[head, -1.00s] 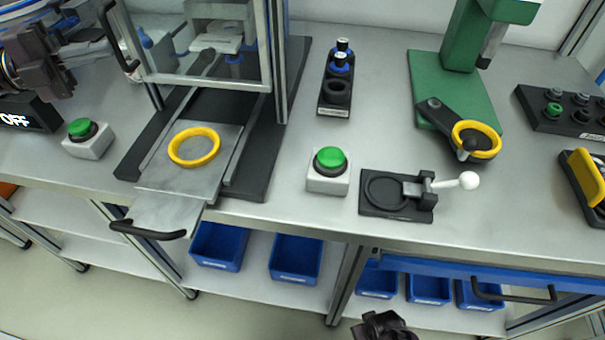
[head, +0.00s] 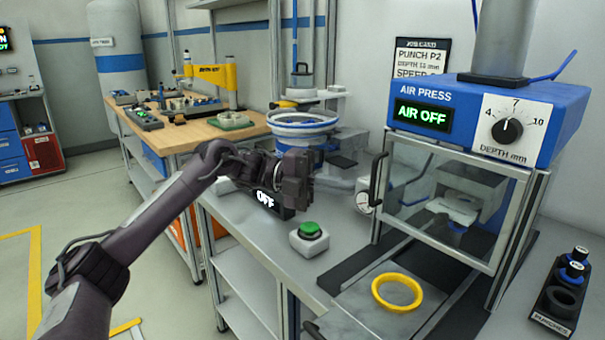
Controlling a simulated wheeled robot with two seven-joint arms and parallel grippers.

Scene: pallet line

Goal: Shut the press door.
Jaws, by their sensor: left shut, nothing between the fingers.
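The press door (head: 455,205) is a clear panel in a grey metal frame on the front of the blue-topped air press (head: 540,105). Its black upright handle (head: 375,180) is on its left edge. I cannot tell how far the door stands from its frame. My left gripper (head: 297,190) is shut and empty, left of the handle and apart from it, above the bench near the green button. My right gripper is not in view.
A slide plate with a yellow ring (head: 397,292) sticks out below the door. A green button (head: 310,230) on a grey box and a black OFF display (head: 268,200) stand left of the press. A punch rack (head: 562,290) is at right.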

